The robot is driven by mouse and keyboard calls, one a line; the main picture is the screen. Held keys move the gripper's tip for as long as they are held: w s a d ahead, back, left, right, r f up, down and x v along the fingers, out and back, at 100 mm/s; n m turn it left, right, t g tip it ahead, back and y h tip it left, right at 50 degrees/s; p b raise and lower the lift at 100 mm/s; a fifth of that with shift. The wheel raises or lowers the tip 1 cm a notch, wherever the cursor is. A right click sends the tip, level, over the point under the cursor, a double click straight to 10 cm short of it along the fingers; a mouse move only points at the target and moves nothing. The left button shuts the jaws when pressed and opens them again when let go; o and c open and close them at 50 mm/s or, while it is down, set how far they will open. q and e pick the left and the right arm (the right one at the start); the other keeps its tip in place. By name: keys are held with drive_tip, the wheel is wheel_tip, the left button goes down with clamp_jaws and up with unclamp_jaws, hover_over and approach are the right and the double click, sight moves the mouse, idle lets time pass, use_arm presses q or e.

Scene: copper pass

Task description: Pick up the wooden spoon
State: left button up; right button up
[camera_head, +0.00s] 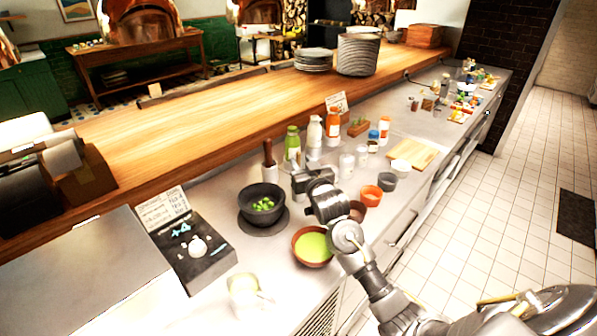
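I cannot make out a wooden spoon for certain in the head view. The bowl holds green pieces. My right gripper (302,183) is over the counter, just right of the dark bowl and above a brown bowl of green liquid (312,246). Its fingers are small and dark, and their gap is unclear. My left gripper is out of view.
A scale (205,262) and a pale cup (243,293) stand left and front. A wooden ledge (230,115) runs behind.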

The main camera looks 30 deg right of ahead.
sight(299, 158)
drive_tip(key=w, duration=0.3)
drive_tip(key=shift+w+d+p, duration=0.1)
drive_tip(key=shift+d+p, duration=0.1)
drive_tip(key=shift+p, duration=0.1)
clamp_jaws()
